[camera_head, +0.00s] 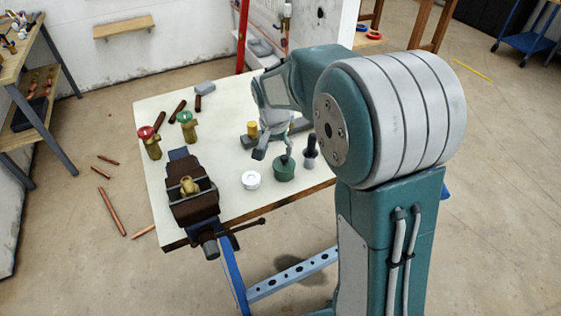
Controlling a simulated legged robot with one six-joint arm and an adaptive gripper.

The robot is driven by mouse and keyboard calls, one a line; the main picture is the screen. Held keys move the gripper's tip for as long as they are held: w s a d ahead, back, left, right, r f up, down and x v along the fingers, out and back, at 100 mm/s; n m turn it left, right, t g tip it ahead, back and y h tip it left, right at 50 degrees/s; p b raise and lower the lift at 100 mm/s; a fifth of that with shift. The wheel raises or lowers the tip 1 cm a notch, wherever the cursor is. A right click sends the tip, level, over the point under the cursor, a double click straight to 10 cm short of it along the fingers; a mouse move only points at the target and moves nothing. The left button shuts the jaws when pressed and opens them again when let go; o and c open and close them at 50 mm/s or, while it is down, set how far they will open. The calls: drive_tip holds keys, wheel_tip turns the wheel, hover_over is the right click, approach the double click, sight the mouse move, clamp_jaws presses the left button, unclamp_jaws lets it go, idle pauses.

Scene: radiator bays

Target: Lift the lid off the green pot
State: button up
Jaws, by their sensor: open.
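The green pot (284,172) stands upright near the front edge of the pale workbench top. A small stem or knob rises from its top; I cannot make out where the lid meets the pot. My gripper (273,154) is open and points down, just above and slightly left of the pot's top. One finger is to the left, the other is close over the pot. I cannot tell whether that finger touches it. My gripper holds nothing that I can see. My arm covers the bench's right side.
A brass fitting with a yellow top (252,131) is behind. A vise (191,194) and two valves are farther left.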

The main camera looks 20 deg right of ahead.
sight(284, 156)
drive_tip(key=d+f, duration=0.2)
drive_tip(key=f, duration=0.1)
drive_tip(key=d+f, duration=0.1)
drive_tip(key=shift+w+f, duration=0.25)
drive_tip(key=shift+w, duration=0.05)
drive_tip(key=shift+a+f, duration=0.15)
drive_tip(key=shift+f, duration=0.15)
drive_tip(key=shift+a, duration=0.55)
drive_tip(key=shift+d, duration=0.1)
drive_tip(key=c, duration=0.6)
drive_tip(key=shift+d, duration=0.3)
clamp_jaws()
